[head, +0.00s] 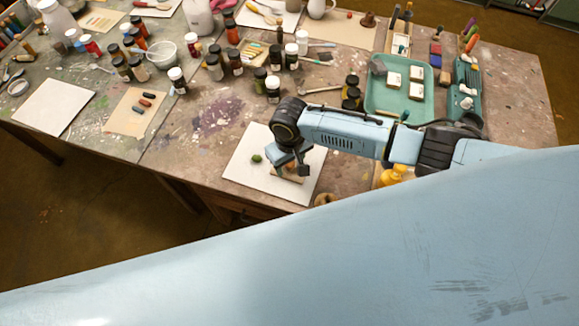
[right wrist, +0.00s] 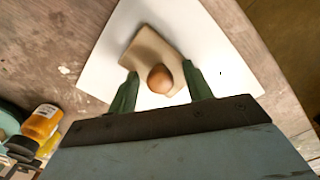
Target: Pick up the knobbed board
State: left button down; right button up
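The knobbed board is a small tan board (right wrist: 150,47) with a round orange-brown knob (right wrist: 160,79), lying on a white sheet (right wrist: 105,68) in the right wrist view. In the right wrist view my right gripper (right wrist: 160,86) is open. Its two green fingers stand on either side of the knob, with a visible gap on each side. My left gripper is not in view.
Dark-lidded jars (head: 272,90) stand behind, and a green tray (head: 383,103) is at the back right. A yellow bottle (right wrist: 41,123) is near my right gripper. The table's front edge is close.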

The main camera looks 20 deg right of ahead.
grip_shut()
jog(key=shift+r, duration=0.1)
notch_tip(320, 180, up, 10)
jog(key=shift+f+p, duration=0.1)
jog(key=shift+p, duration=0.75)
